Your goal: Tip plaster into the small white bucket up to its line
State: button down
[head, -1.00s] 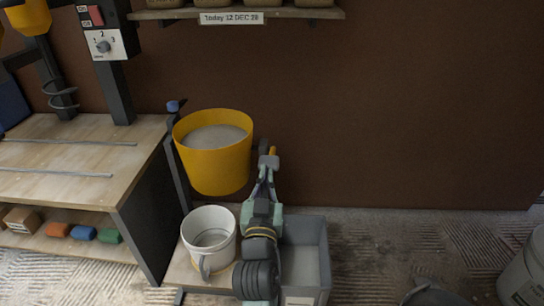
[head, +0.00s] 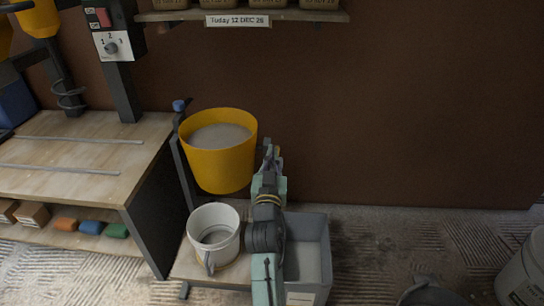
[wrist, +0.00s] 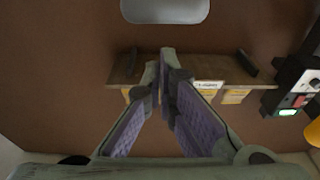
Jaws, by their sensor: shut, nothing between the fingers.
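The yellow bucket (head: 218,170) holds grey plaster (head: 220,137) and hangs beside a dark post with a blue knob (head: 179,105). It looks close to upright, and no plaster is seen pouring. The small white bucket (head: 227,250) stands below it; grey shows inside, but I cannot make out its line. My gripper (head: 270,152) is just right of the yellow bucket, apparently clear of it. In the wrist view my gripper (wrist: 166,62) has its fingers together with nothing between them. A yellow edge (wrist: 314,132) shows at the right there.
A grey bin (head: 310,245) stands right of the white bucket, partly behind my arm. A wooden bench (head: 90,155) is at left, with a mixer's control box (head: 112,45) above. A shelf with a date label (head: 237,21) is on the brown wall. Wall space at right is clear.

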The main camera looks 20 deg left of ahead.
jog(key=shift+s+d+f, duration=0.1)
jog(key=shift+s+f, duration=0.1)
jog(key=shift+f, duration=0.85)
jog(key=shift+f, duration=0.1)
